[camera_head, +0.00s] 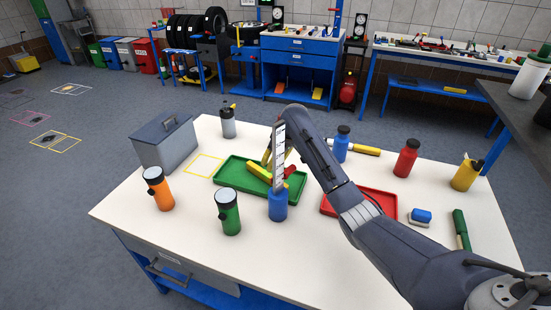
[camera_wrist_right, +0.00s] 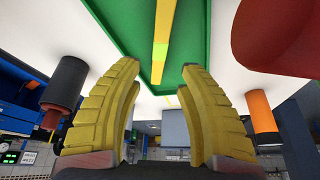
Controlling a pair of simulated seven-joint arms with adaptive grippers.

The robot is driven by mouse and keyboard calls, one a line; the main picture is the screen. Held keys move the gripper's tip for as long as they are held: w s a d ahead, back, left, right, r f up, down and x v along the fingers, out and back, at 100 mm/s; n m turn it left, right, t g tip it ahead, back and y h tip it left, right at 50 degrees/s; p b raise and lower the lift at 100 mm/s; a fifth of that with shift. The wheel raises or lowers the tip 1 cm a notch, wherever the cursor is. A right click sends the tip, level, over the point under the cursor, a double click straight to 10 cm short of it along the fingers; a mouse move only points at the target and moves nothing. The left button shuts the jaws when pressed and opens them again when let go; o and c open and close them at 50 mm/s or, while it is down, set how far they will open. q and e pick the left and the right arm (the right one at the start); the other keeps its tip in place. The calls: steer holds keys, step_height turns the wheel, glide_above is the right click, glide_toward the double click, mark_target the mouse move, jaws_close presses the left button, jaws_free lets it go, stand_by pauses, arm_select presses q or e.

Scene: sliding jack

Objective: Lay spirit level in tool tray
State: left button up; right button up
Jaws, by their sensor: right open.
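A yellow bar that looks like the spirit level (camera_head: 257,172) lies in the green tray (camera_head: 232,183) in the head view, partly hidden by my right arm. The wrist view shows the yellow bar (camera_wrist_right: 162,45) lying along the green tray (camera_wrist_right: 118,20), beyond my fingertips. My right gripper (camera_head: 268,158) is over the tray, and its yellow fingers are spread in the wrist view (camera_wrist_right: 160,68) with nothing between them. A red object (camera_head: 288,172) shows beside the bar; whether it touches the tray is unclear. My left gripper is out of view.
A blue bottle (camera_head: 278,206) and green flashlight (camera_head: 228,212) stand in front of the green tray. An orange flashlight (camera_head: 158,188) and grey toolbox (camera_head: 166,143) are left. A red tray (camera_head: 380,199) lies right, partly under my arm.

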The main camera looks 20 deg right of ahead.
steer(key=shift+v, duration=1.2)
